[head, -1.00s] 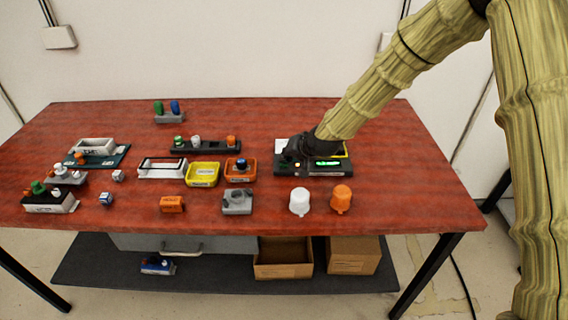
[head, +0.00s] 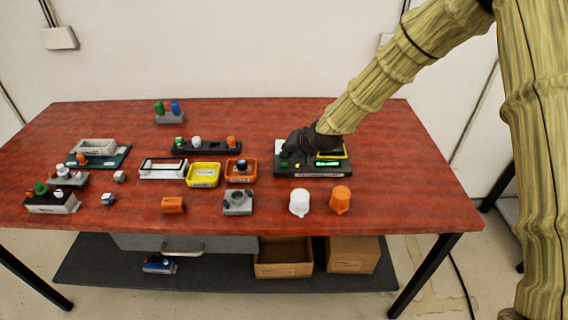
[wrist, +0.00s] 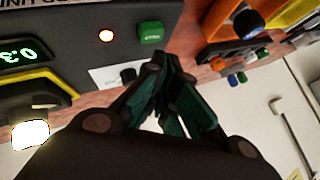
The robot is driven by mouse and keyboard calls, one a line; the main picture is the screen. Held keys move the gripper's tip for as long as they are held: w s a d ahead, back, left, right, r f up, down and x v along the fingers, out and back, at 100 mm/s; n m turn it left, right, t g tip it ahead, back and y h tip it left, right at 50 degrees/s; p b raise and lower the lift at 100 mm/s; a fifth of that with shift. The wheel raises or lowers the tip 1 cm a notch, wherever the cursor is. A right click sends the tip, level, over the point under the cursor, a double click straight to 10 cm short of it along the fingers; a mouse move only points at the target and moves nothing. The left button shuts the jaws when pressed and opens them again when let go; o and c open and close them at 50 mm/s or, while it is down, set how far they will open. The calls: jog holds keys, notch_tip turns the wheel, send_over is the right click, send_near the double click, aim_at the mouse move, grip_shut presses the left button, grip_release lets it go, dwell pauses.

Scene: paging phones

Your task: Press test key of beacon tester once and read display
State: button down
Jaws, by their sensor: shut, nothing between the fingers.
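The beacon tester (head: 313,172) is a dark box at the right of the red table, with a lit green display (head: 328,164). In the wrist view the display (wrist: 20,54) is cut by the left edge; the visible characters look like "0.3", tilted. In the head view my gripper (head: 291,151) is dark and partly hides the tester's back left.
A yellow-rimmed part (head: 333,153) stands behind the display. White (head: 299,202) and orange (head: 340,199) caps stand in front of the tester. A yellow tray (head: 203,175), an orange tray (head: 241,171) and a grey holder (head: 238,202) lie to the left. The table's right end is clear.

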aim_at(287, 162)
jog(key=shift+r+p, duration=1.15)
jog(key=shift+r, duration=1.15)
